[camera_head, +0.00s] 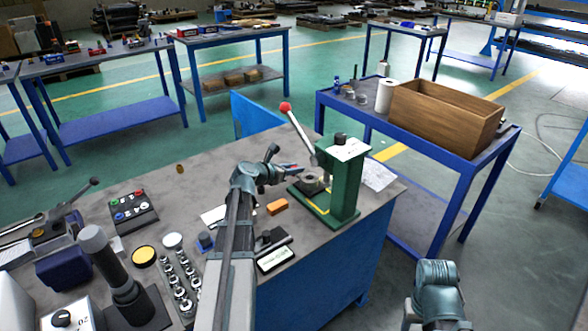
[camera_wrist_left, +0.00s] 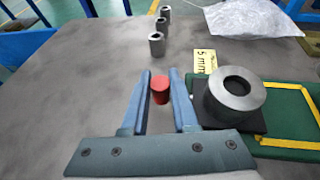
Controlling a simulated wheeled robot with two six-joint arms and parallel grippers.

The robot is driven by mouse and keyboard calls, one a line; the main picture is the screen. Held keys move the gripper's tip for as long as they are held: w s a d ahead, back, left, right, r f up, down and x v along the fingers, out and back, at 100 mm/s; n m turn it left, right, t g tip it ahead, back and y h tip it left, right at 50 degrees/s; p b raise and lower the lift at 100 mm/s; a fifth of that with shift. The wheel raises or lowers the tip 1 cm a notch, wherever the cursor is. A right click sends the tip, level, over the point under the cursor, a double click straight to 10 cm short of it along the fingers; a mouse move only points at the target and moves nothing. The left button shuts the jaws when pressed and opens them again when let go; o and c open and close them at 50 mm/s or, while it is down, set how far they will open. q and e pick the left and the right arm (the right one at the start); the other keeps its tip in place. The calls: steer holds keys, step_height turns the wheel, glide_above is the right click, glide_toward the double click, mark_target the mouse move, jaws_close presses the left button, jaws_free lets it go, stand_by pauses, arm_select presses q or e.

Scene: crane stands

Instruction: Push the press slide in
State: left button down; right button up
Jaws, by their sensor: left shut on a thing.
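The green press (camera_head: 345,185) stands at the right end of the bench, with its red-balled lever (camera_head: 285,106) raised to the upper left. Its slide is a black plate (camera_wrist_left: 232,123) carrying a thick steel ring (camera_wrist_left: 236,88). It lies at the left part of the green base, beside the yellow outline. A red knob (camera_wrist_left: 160,89) is at the plate's left. My left gripper (camera_wrist_left: 160,76) is shut on the red knob, one blue finger on each side. The right finger hides the link between knob and plate. My right arm shows at the lower right; its gripper is out of view.
Several small steel cylinders (camera_wrist_left: 157,44) stand beyond the knob, near a yellow "5 mm" label (camera_wrist_left: 205,62). An orange block (camera_head: 277,207) lies in front of the press. A blue cart (camera_head: 455,160) with a wooden box (camera_head: 440,115) stands behind right.

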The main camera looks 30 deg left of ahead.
mark_target(305, 181)
stand_by(0.3)
arm_select(q)
steer(key=s+d, duration=0.1)
steer(key=d, duration=0.1)
steer(key=s+d, duration=0.1)
steer(key=d, duration=0.2)
steer(key=s+d, duration=0.1)
steer(key=d, duration=0.1)
steer(key=shift+d, duration=0.2)
steer(key=c, duration=0.7)
jaws_free()
steer(key=shift+d, duration=0.1)
steer(key=shift+s, duration=0.1)
